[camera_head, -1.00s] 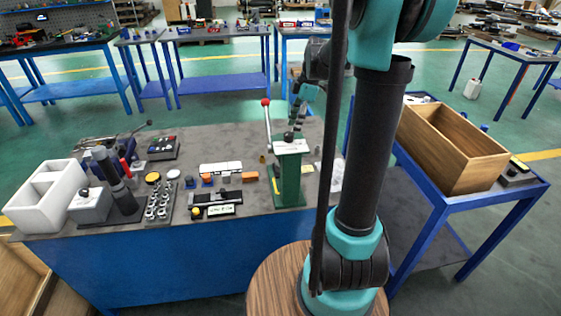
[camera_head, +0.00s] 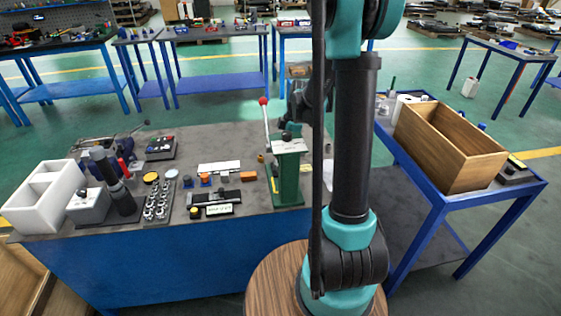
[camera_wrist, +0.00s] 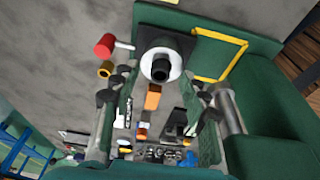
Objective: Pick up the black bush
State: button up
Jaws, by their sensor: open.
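The black bush (camera_wrist: 161,70) appears to be the short dark cylinder with a hole, in a pale ring on the green press, in the wrist view. A dark rounded piece (camera_head: 287,135) shows on top of the green press (camera_head: 287,172) in the head view; I cannot tell if it is the bush. My gripper (camera_wrist: 158,98) is open in the wrist view, its fingers apart to left and right, with nothing held between them. The bush is between and slightly beyond the fingertips in the picture. In the head view my arm hides most of the gripper.
The press's red-knobbed lever (camera_head: 263,101) stands up close to my gripper. A grey-topped bench (camera_head: 130,240) holds a white divided box (camera_head: 45,195), an orange block (camera_head: 248,176) and small fittings. A wooden box (camera_head: 450,145) stands on the blue table at right.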

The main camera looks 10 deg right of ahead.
jog(key=shift+a+f, duration=0.1)
jog(key=shift+f, duration=0.2)
jog(key=shift+c, duration=0.3)
grip_shut()
jog(key=shift+r, duration=0.15)
